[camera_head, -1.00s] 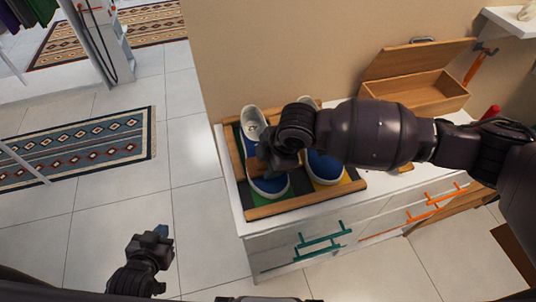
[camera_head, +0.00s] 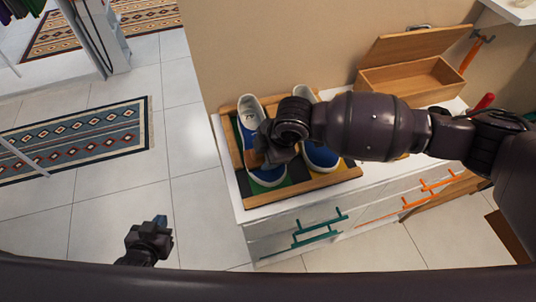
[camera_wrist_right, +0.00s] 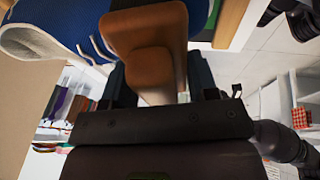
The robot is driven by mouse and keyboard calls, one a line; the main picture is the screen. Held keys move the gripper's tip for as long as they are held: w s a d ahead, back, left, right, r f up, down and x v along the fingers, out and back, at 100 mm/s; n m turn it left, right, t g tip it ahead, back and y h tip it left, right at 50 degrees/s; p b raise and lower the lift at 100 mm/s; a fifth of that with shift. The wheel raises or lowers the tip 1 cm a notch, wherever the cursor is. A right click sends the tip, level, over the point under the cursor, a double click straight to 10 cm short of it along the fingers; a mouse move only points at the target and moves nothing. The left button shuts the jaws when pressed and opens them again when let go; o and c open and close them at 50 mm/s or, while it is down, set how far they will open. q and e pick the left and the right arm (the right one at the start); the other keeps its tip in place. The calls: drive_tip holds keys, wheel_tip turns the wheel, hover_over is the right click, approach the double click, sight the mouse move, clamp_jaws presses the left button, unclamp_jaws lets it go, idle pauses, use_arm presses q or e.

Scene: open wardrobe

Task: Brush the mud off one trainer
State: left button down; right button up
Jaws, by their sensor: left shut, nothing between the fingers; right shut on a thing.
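Two blue trainers with white collars lie side by side on a wooden-framed tray (camera_head: 300,190). The left trainer (camera_head: 268,175) is partly hidden by my right gripper (camera_head: 262,150). The right trainer (camera_head: 321,158) is mostly behind my right arm. My right gripper, also in the right wrist view (camera_wrist_right: 158,85), is shut on a brown wooden brush (camera_wrist_right: 150,35). The brush is over or against the blue trainer (camera_wrist_right: 50,25) in that view; contact and bristles cannot be made out. No mud is clearly visible. My left gripper (camera_head: 160,224) is shut and empty, low over the floor.
The tray sits on a white cabinet (camera_head: 240,200) with teal and orange drawer handles. An open wooden box (camera_head: 412,80) stands at the back right, near an orange-handled tool (camera_head: 470,55). A patterned rug (camera_head: 80,140) lies on open floor to the left.

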drive_tip(key=shift+w+a+r, duration=0.1)
drive_tip(key=shift+w, duration=0.6)
drive_tip(key=shift+w+a+r, duration=0.15)
drive_tip(key=shift+w+r, duration=0.15)
drive_tip(key=shift+w, duration=0.3)
drive_tip(key=shift+s, duration=0.15)
drive_tip(key=shift+s+f, duration=0.15)
drive_tip(key=shift+s, duration=0.1)
drive_tip(key=shift+s+d+f, duration=0.1)
drive_tip(key=shift+s+d, duration=0.15)
drive_tip(key=shift+s, duration=0.35)
drive_tip(key=shift+s+d+f, duration=0.15)
drive_tip(key=shift+s+f, duration=0.05)
drive_tip(key=shift+s, duration=0.25)
drive_tip(key=shift+s+d+f, duration=0.1)
drive_tip(key=shift+s+f, duration=0.1)
drive_tip(key=shift+s, duration=0.25)
drive_tip(key=shift+r, duration=0.1)
